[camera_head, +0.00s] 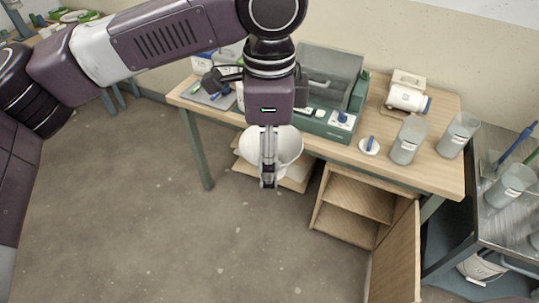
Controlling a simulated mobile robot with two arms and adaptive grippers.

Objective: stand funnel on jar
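Two grey translucent jars stand upright at the table's right end: one jar (407,143) nearer the middle, another jar (457,137) further right. A third similar jar (510,187) stands on the metal side table. My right gripper is not in view.
A cabinet door (397,255) stands open below. The floor (190,235) in front is clear.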

